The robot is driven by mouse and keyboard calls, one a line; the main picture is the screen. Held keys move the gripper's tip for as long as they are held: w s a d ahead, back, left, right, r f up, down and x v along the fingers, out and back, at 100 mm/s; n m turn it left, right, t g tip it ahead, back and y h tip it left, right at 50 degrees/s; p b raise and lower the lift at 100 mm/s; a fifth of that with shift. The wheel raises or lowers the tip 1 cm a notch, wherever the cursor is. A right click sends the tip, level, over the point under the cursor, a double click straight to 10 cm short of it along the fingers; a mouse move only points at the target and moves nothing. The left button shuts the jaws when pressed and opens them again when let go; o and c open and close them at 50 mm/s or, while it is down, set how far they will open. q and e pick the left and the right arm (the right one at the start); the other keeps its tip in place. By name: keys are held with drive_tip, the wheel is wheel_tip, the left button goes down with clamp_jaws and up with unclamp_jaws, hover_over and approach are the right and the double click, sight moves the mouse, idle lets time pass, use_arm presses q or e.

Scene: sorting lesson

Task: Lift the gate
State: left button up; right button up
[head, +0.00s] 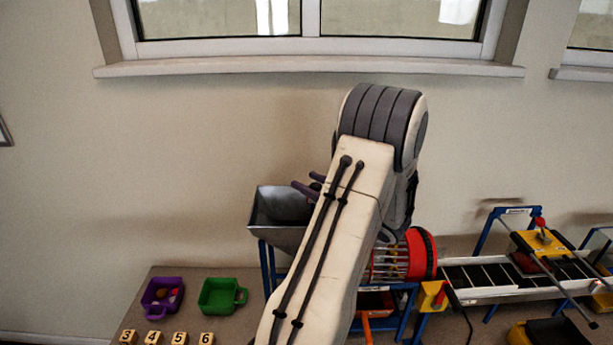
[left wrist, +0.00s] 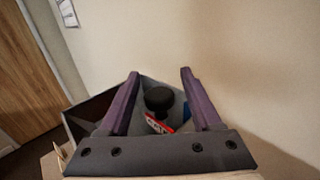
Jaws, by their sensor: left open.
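A grey hopper (head: 268,237) on a blue stand is partly behind my left arm in the head view. In the left wrist view its grey wall (left wrist: 88,117) shows, and a black round knob (left wrist: 160,98) stands above a red and white label (left wrist: 157,124). I take the knob to be the gate's handle; the gate's plate cannot be made out. My left gripper (head: 311,184) has purple fingers near the hopper's top. It is open in the left wrist view (left wrist: 160,76), with the knob seen between the fingers, apparently not touched. My right gripper is out of view.
A red-ended drum (head: 421,254) and a conveyor (head: 487,278) stand right of the hopper. A purple bin (head: 151,304) with small pieces, a green bin (head: 217,309) and several numbered blocks (head: 180,338) are at left. The wall is behind.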

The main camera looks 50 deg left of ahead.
use_arm(q)
drive_tip(key=shift+a, duration=0.5)
drive_tip(key=shift+c, duration=0.3)
clamp_jaws()
idle(0.8)
